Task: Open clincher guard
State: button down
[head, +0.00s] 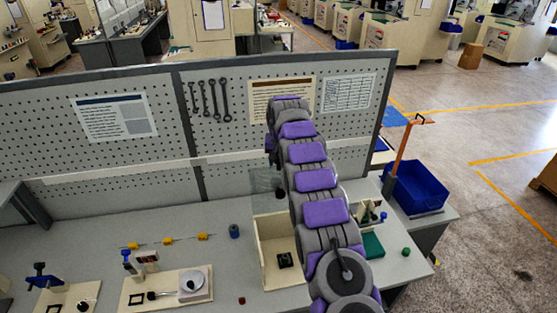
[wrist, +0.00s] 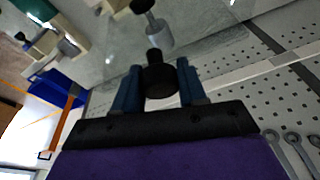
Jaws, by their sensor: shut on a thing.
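The clincher guard is a clear, see-through panel (head: 262,181) above a cream fixture (head: 270,262) on the bench, left of my arm. In the wrist view the clear guard (wrist: 215,38) fills the upper middle. My gripper (wrist: 157,84) has its two blue fingers on either side of a dark round knob (wrist: 158,75), shut on it. The knob stands at the guard's near side. A grey stem with a black ball end (wrist: 150,22) shows beyond it. In the head view my arm hides the gripper and part of the fixture.
A grey pegboard (head: 110,150) with hanging wrenches (head: 208,98) stands behind the bench. Left on the bench (head: 215,270) are a fixture with a round dial (head: 192,284) and several yellow pieces (head: 168,241). A blue bin (head: 416,186) stands to the right.

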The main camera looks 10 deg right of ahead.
jog(key=shift+w+r, duration=0.2)
jog(key=c, duration=1)
grip_release()
jog(key=shift+w, duration=0.1)
jog(key=o, duration=0.3)
jog(key=shift+w+f, duration=0.35)
jog(key=shift+o, duration=0.2)
jog(key=shift+s, duration=0.1)
jog(key=shift+s+r, duration=0.25)
jog(key=shift+s, duration=0.05)
jog(key=shift+r, duration=0.4)
jog(key=p+v, duration=0.4)
jog(key=v, duration=1.2)
jog(key=shift+r, duration=0.1)
